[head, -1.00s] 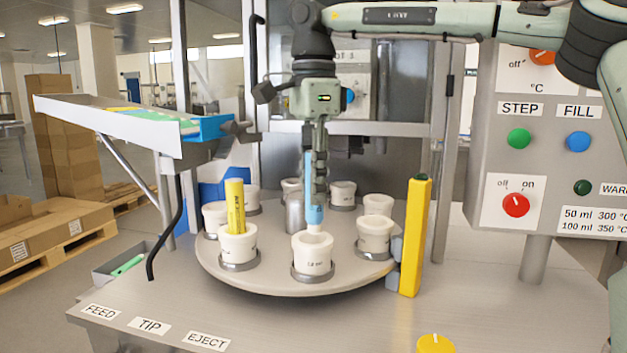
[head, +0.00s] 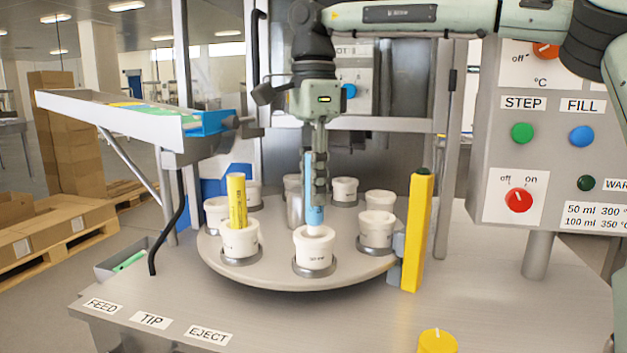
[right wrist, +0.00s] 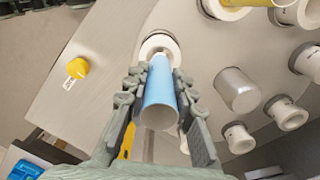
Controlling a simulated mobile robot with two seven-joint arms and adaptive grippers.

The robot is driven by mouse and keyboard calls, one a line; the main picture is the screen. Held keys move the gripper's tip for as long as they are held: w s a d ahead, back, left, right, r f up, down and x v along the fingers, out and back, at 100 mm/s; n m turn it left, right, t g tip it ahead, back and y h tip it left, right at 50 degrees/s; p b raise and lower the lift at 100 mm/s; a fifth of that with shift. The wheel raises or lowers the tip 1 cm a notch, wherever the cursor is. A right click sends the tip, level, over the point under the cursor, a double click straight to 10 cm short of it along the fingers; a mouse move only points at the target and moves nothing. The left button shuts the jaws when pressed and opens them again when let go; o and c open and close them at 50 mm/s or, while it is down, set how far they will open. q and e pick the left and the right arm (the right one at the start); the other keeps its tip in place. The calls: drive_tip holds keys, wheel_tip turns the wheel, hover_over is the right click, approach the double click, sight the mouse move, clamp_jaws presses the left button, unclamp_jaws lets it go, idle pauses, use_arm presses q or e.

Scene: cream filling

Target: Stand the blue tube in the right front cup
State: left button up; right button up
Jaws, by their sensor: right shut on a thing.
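The blue tube (head: 315,212) is upright in my right gripper (head: 319,188), which is shut on it. Its white lower end is at the mouth of the right front cup (head: 315,251), a white cup in a grey ring on the turntable. In the right wrist view the tube (right wrist: 160,92) lies between the fingers (right wrist: 157,100), with its far end within the cup's rim (right wrist: 160,41). How deep it reaches is hidden. My left gripper is not in view.
A yellow tube (head: 237,203) stands in the left front cup (head: 240,242). Several white cups ring the turntable (head: 275,275), with a grey cylinder (head: 295,208) near its middle. A yellow post (head: 418,235) stands at its right. The feed tray (head: 120,115) is at the left.

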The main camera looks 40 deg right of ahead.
drive_tip(key=shift+f+b, duration=0.65)
drive_tip(key=shift+f, duration=0.9)
drive_tip(key=o, duration=0.8)
drive_tip(key=shift+o, duration=0.2)
wheel_tip(320, 180, up, 12)
